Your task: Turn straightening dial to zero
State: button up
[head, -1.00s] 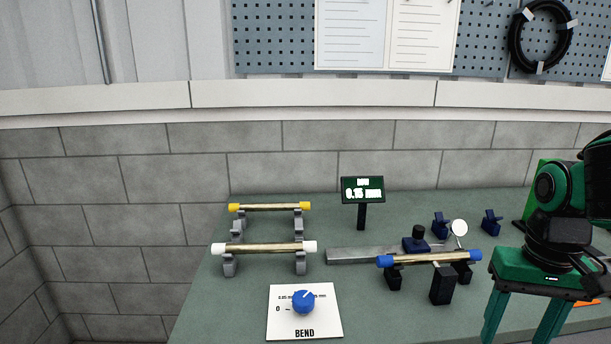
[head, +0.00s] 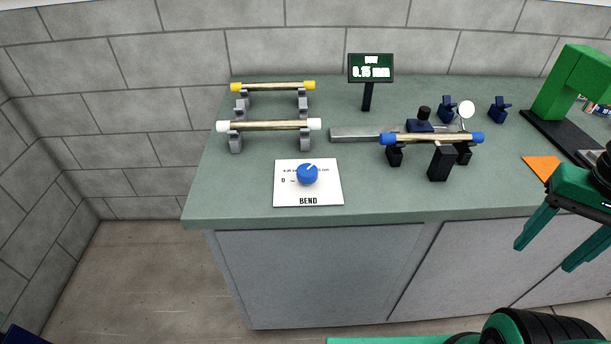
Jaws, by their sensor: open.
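The straightening dial is a round blue knob (head: 307,174) with a white pointer line, on a white plate (head: 308,200) marked BEND. The plate lies near the front edge of the green bench top. A 0 mark is at the left of the knob, and the pointer line is toward the upper right, away from it. My gripper (head: 545,245) has two green fingers, apart and empty, at the right in front of the bench. It is well to the right of the dial and touches nothing.
A small display (head: 370,68) reads about 0.15 mm. A blue-ended rod (head: 430,139) rests on black supports beside a dial gauge (head: 466,109). White-ended (head: 268,125) and yellow-ended (head: 272,86) rods lie on grey holders. A green press (head: 575,90) stands right. The bench front around the dial is clear.

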aim_at(307, 173)
jog(key=z, duration=1)
jog(key=k, duration=1.2)
jog(key=u, duration=1.15)
jog(key=i, duration=1.05)
jog(key=z, duration=0.05)
